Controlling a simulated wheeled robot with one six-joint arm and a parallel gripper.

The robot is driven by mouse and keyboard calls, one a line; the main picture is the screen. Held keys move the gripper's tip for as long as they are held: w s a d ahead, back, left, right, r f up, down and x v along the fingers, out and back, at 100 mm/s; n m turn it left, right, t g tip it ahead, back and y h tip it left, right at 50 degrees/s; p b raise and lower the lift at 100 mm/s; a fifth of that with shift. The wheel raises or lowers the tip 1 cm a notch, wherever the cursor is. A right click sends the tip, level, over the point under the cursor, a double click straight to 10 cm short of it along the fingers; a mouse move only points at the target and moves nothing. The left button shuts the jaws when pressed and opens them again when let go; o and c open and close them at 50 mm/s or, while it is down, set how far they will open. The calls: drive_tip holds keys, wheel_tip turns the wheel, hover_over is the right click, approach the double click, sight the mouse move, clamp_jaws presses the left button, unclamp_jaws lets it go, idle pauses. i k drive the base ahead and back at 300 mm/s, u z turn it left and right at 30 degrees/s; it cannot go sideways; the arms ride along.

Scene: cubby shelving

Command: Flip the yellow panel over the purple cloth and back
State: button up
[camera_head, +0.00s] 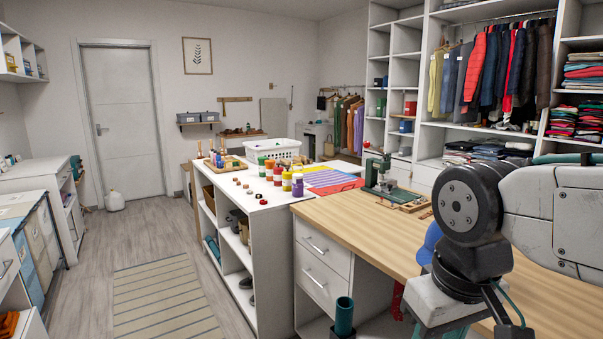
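A purple-blue striped area (326,178) lies in the middle, and a red area (343,188) is at the near right. They are small here, and I cannot tell how the layers overlap. My arm fills the right side, well apart from the cloth. My gripper's fingertips are not in view.
Several paint bottles (277,174) stand left of the cloth, with a white basket (279,148) behind. A green sewing machine (380,176) stands to the right. The wooden worktop (400,227) is mostly clear. Open floor with a striped rug (165,300) lies left.

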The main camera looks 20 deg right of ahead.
sight(303, 171)
drive_tip(key=u, duration=0.8)
drive_tip(key=i, duration=6.7)
drive_tip(key=z, duration=3.3)
drive_tip(key=i, duration=0.5)
drive_tip(key=u, duration=0.05)
